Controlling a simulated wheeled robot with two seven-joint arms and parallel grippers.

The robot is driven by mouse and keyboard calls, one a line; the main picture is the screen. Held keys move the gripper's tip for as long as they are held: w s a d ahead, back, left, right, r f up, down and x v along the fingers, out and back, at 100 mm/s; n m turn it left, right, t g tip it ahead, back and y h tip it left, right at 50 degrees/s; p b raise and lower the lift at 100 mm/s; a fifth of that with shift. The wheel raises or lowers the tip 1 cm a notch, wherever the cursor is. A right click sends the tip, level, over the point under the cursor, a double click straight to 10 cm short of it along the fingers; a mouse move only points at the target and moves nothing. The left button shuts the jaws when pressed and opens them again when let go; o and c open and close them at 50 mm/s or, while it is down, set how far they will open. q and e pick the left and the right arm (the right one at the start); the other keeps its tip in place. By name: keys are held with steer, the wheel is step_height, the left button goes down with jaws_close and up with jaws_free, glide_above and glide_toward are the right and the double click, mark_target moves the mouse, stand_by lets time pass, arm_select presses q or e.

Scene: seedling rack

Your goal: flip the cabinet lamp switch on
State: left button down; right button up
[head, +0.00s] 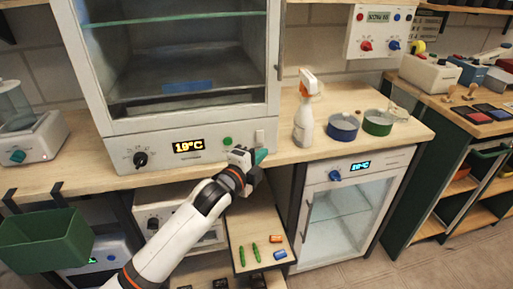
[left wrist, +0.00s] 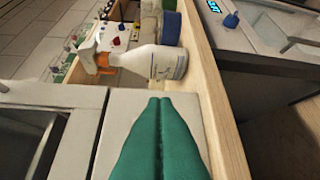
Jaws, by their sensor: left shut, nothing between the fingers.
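The cabinet (head: 120,127) has a front panel with a black knob (head: 140,159), a display reading 19°C (head: 188,146), a green button (head: 227,141) and a pale lamp switch (head: 260,137) at the panel's right end. My left gripper (head: 261,156) is shut and empty, its green fingertips just below the switch in the head view. In the left wrist view the shut green fingers (left wrist: 160,100) lie in front of a pale panel. I cannot tell whether they touch the switch, or which way it is set. My right gripper is not in view.
A spray bottle (head: 304,122) stands on the bench right of the cabinet, with blue (head: 343,127) and green (head: 378,123) round containers beyond it. A shelf (head: 252,225) with markers is below my arm. A small glass-door cooler (head: 345,215) stands at right.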

mark_target(263, 141)
arm_select(q)
steer(key=w, duration=0.2)
steer(key=w+a, duration=0.1)
steer(key=w, duration=0.1)
steer(key=shift+f, duration=0.3)
steer(key=shift+w+a+f+b, duration=0.1)
steer(key=shift+w+f+b, duration=0.15)
steer(key=shift+b, duration=0.25)
steer(key=shift+r, duration=0.25)
steer(key=shift+s+f, duration=0.1)
